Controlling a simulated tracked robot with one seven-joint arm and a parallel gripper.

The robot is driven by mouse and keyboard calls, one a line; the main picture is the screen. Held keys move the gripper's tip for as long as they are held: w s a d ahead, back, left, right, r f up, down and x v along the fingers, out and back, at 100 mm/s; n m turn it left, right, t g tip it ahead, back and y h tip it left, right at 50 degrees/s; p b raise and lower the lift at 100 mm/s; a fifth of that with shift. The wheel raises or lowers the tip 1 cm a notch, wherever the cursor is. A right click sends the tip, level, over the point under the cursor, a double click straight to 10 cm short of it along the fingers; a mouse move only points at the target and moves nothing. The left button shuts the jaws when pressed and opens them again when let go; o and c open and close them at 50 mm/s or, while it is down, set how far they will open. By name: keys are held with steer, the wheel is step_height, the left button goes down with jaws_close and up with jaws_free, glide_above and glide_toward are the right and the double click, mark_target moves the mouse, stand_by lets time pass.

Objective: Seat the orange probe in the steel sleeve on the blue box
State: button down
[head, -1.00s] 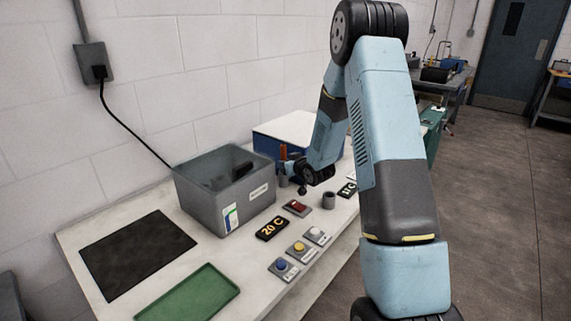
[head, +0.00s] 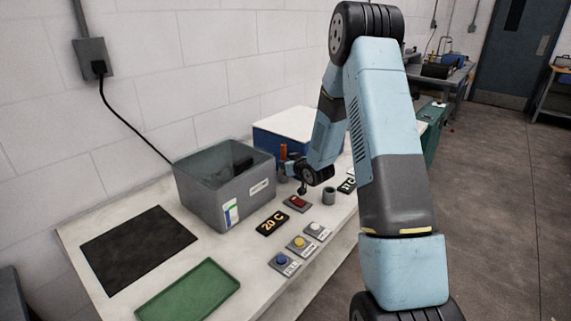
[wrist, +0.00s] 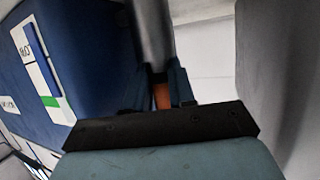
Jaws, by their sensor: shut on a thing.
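The orange probe (head: 283,152) stands upright in front of the blue box (head: 268,142) in the head view. My gripper (wrist: 159,75) is shut on it: in the wrist view the orange of the probe (wrist: 161,96) shows between the two dark blue fingers. The steel sleeve (wrist: 153,32) is a grey cylinder just beyond the fingertips, beside the blue face of the box (wrist: 80,60), and it lines up with the probe. A grey cylinder shows below the probe in the head view too. The fingers hide where probe and sleeve meet, so I cannot tell how deep the probe sits.
A grey open bin (head: 205,205) stands close left of my gripper. A small grey cup (head: 328,196), a red button (head: 297,203) and a "20 C" display (head: 272,223) are in front. The green tray (head: 188,292) and black mat (head: 138,248) are at left.

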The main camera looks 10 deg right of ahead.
steer(key=c, duration=0.9)
jaws_free()
steer(key=shift+f, duration=0.1)
steer(key=shift+o, duration=0.2)
steer(key=shift+s+a, duration=0.1)
steer(key=v, duration=1.3)
steer(key=shift+s+d+r, duration=0.2)
steer(key=shift+s+d, duration=0.05)
